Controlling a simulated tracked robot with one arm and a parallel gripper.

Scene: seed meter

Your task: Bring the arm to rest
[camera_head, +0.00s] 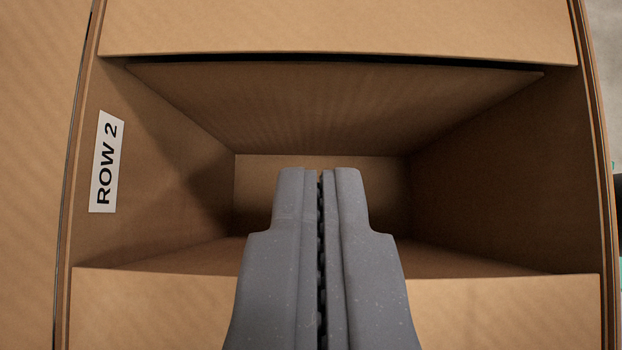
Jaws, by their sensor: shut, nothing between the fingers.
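My gripper (320,175) shows in the head camera view, pointing away from the camera. Its two grey fingers are together with nothing between them. The fingers are in front of the opening of a cardboard box (500,160). How deep the fingertips are relative to the box opening I cannot tell. The fingers hide part of the box's inside and its lower flap.
A white label (106,162) reading "ROW 2" is on the box's left side. Flaps fold out at the top (340,28) and bottom (500,310). The visible inside looks empty. More cardboard (35,150) is at left; grey floor shows at upper right.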

